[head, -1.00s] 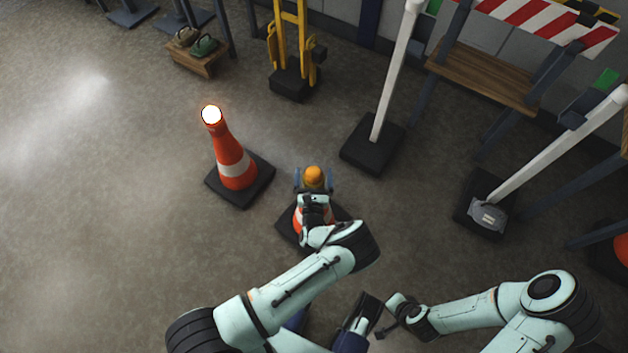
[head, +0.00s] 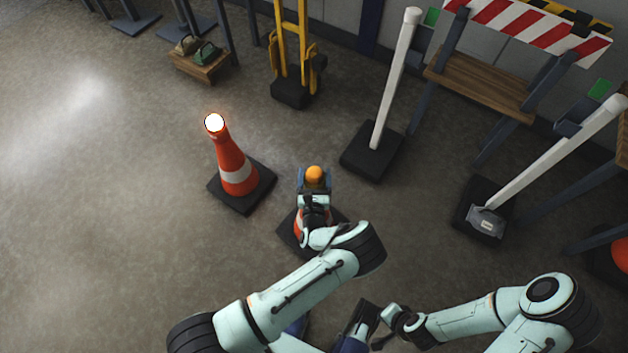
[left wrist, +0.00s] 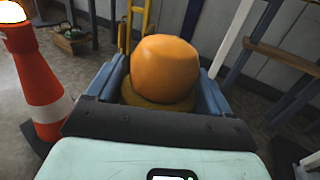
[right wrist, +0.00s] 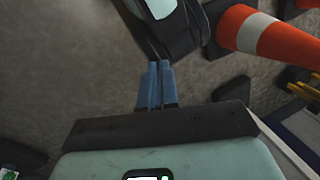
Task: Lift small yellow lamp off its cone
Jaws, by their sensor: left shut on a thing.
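The small yellow lamp (head: 314,175) has an orange dome on a yellowish base. It sits between the two blue fingers of my left gripper (head: 314,183), which is shut on it. In the left wrist view the lamp (left wrist: 162,70) fills the space between the fingers and stands upright. Its cone (head: 298,225), orange and white on a black base, is below the gripper and mostly hidden by my left arm. I cannot tell whether lamp and cone touch. My right gripper (right wrist: 156,84) has its blue fingers together with nothing visible between them, away from the lamp.
A taller cone with a lit white lamp (head: 214,123) stands to the left. A white post (head: 396,80) on a black base stands to the right, a yellow trolley (head: 292,60) behind. A striped barrier (head: 530,30) is at the back right. Floor on the left is clear.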

